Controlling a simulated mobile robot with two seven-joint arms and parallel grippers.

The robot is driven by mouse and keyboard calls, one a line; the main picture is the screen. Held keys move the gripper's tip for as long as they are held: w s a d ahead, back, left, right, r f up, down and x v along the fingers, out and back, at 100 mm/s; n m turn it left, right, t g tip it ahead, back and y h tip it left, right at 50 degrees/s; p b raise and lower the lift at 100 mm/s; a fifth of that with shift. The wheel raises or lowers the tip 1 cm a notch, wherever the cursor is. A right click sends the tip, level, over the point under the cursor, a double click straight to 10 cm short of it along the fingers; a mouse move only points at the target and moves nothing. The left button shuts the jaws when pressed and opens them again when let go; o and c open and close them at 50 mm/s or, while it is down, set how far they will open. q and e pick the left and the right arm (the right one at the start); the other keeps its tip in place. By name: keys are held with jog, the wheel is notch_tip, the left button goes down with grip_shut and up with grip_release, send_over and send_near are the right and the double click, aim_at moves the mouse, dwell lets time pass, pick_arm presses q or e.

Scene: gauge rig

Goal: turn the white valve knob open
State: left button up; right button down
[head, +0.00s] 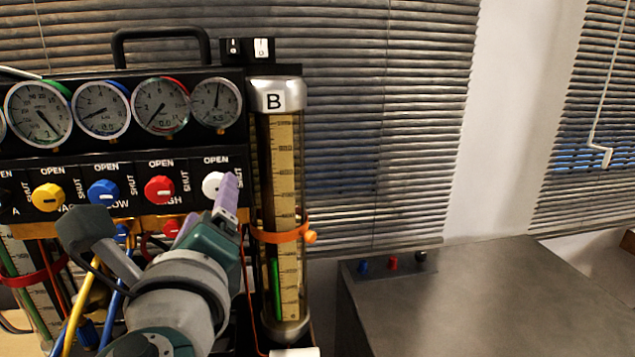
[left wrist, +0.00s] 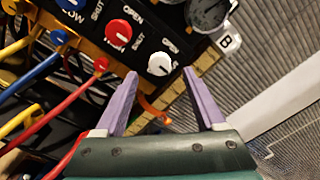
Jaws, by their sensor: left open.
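The white valve knob (head: 212,184) is at the right end of the knob row on the black panel, with OPEN printed above it and SHUT beside it. My left gripper (head: 207,208) is just in front of and below it, and one purple finger overlaps its right edge in the head view. In the left wrist view the white knob (left wrist: 159,64) shows ahead of the two spread purple fingers (left wrist: 168,85), nearer the left fingertip. The gripper is open with nothing between the fingers. I cannot tell whether a finger touches the knob. My right gripper is not in view.
Red (head: 159,189), blue (head: 104,192) and yellow (head: 48,197) knobs sit left of the white one, under several gauges. The glass cylinder marked B (head: 284,210) stands close on the right. Coloured hoses (left wrist: 42,118) run below the panel. A grey cabinet (head: 480,300) is at right.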

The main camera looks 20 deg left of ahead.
aim_at(216, 189)
pick_arm(q)
jog(key=x, duration=0.5)
jog(key=shift+w+a+p, duration=0.2)
jog(key=shift+w+p, duration=0.1)
grip_shut()
dwell(0.3)
